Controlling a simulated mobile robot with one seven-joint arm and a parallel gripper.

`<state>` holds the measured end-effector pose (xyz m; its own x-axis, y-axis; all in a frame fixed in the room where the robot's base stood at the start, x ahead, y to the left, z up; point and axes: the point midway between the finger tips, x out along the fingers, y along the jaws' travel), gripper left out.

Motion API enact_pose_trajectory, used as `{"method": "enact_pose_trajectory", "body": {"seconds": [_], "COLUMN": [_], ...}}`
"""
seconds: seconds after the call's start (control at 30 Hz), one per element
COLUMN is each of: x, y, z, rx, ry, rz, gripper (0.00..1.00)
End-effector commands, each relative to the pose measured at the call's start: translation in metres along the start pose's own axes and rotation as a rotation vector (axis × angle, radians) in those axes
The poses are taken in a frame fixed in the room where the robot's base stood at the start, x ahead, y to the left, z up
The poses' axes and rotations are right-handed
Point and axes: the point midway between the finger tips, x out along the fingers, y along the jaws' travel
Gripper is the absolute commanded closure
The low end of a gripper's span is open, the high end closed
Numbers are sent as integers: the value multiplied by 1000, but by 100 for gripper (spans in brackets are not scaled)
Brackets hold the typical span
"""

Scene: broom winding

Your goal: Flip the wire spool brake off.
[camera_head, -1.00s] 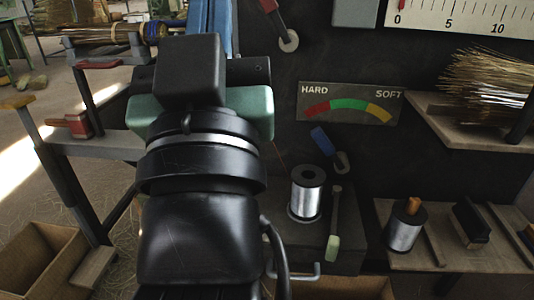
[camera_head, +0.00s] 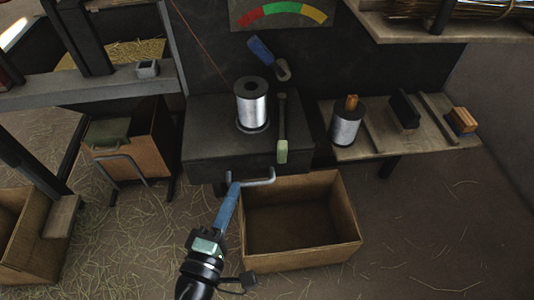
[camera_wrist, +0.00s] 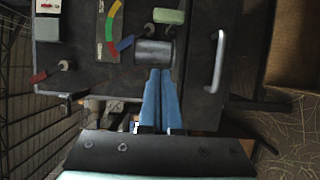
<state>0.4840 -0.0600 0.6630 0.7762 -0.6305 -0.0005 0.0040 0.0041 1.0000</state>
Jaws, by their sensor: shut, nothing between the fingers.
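The wire spool (camera_head: 251,104), silver with a dark core, stands upright on the dark box-like bench (camera_head: 205,140). Right beside it, a dark lever with a pale green grip (camera_head: 282,150) lies along the bench top, grip toward the front edge; it appears to be the brake. In the wrist view, the spool (camera_wrist: 154,52) is straight beyond the fingertips and the green grip (camera_wrist: 168,16) is above it. My gripper (camera_head: 233,187) has blue fingers, shut and empty, in front of the bench by its bent metal handle (camera_head: 262,181). The wrist view shows the fingers (camera_wrist: 160,72) together.
A blue-handled lever (camera_head: 261,48) is on the dark panel behind the spool, below a coloured gauge (camera_head: 280,12). An open cardboard box (camera_head: 348,215) stands under the bench front. A shelf at right holds another spool (camera_head: 346,128) and brushes.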

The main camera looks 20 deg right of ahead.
Motion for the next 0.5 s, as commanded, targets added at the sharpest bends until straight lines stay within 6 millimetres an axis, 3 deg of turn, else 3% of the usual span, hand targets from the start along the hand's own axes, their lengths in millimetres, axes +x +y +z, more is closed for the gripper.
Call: {"method": "enact_pose_trajectory", "body": {"seconds": [0.27, 0.5], "x": [7, 48], "y": [1, 0], "z": [-1, 0], "rx": [5, 8], "ry": [-1, -4], "rz": [2, 3], "gripper": [100, 100]}}
